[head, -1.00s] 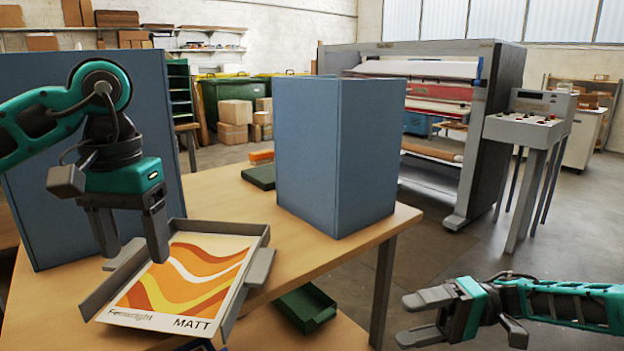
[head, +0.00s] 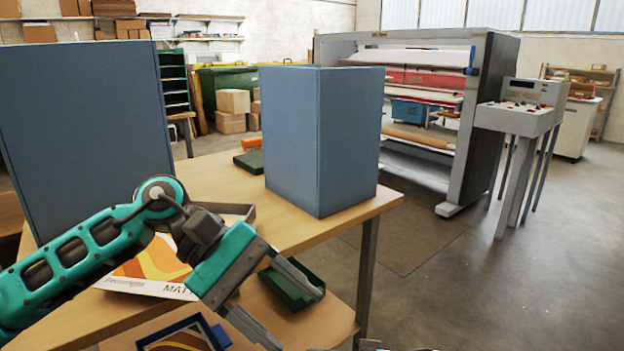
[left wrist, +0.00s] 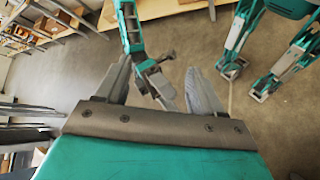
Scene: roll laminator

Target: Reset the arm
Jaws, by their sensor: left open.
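My left arm comes in from the left in the head view. Its gripper (head: 292,315) is open and empty, pointing down and right past the table's front edge. In the left wrist view the fingers of this gripper (left wrist: 160,80) stand wide apart with nothing held between them. Another teal arm (left wrist: 130,25), apparently my right one, shows beyond them with its grey gripper end; its jaw opening is unclear. Only a small grey sliver shows at the bottom edge of the head view.
A wooden table (head: 225,187) carries two blue-grey boxes (head: 320,140) (head: 80,130) and a sheet marked MATT (head: 150,286), partly hidden by my left arm. A green tray (head: 296,284) and a blue-rimmed tray (head: 215,335) sit lower.

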